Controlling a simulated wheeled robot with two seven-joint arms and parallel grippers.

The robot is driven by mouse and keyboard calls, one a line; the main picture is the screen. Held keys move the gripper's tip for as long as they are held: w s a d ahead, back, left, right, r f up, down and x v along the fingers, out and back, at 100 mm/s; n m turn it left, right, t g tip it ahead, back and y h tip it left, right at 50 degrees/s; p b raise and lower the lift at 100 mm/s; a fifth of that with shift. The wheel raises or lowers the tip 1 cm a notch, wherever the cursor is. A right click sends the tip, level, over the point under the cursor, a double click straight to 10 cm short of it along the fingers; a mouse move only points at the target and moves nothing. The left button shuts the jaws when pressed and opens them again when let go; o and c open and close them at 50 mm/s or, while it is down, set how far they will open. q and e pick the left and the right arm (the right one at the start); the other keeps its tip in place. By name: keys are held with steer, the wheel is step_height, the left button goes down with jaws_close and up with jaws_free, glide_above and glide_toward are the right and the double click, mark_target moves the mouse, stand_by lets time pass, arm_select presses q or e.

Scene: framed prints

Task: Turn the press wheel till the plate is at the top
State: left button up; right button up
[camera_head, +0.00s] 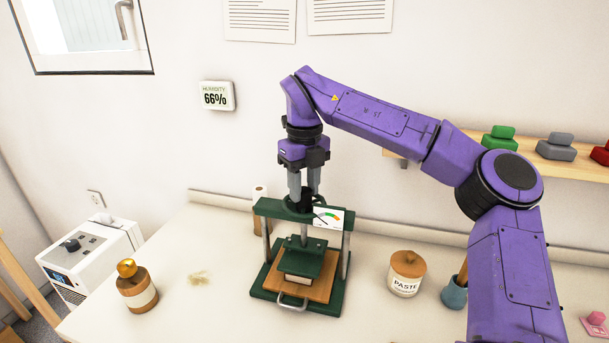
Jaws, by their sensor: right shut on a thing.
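The green press (341,268) stands upright on the table. Its plate (316,259) hangs between the metal posts, well below the top crossbar. The plate rests on or just above a pale stack (299,277) on the wooden board (320,291); I cannot tell if they touch. My right gripper (304,194) points straight down above the crossbar. It is shut on a dark part at the top of the press, which seems to be the press wheel; the fingers hide most of it. A dial card (330,217) with a coloured scale sits on the crossbar's right side. My left gripper is not in view.
A brown bottle (136,291) stands left of the press, a paste jar (407,274) and a blue cup (454,294) right. A shelf (567,167) holds coloured blocks. The table (215,245) is mostly clear left of the press.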

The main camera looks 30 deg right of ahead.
mark_target(304, 189)
steer(key=shift+r+n+p, duration=0.3)
steer(key=shift+n+p, duration=0.7)
steer(key=shift+n, duration=0.2)
steer(key=shift+f+n+p, duration=0.15)
steer(key=shift+n+p, duration=0.65)
steer(key=shift+n, duration=0.2)
steer(key=o, duration=1)
steer(key=shift+f, duration=0.1)
steer(key=shift+o, duration=0.2)
step_height(304, 189, up, 10)
steer(key=shift+r, duration=0.25)
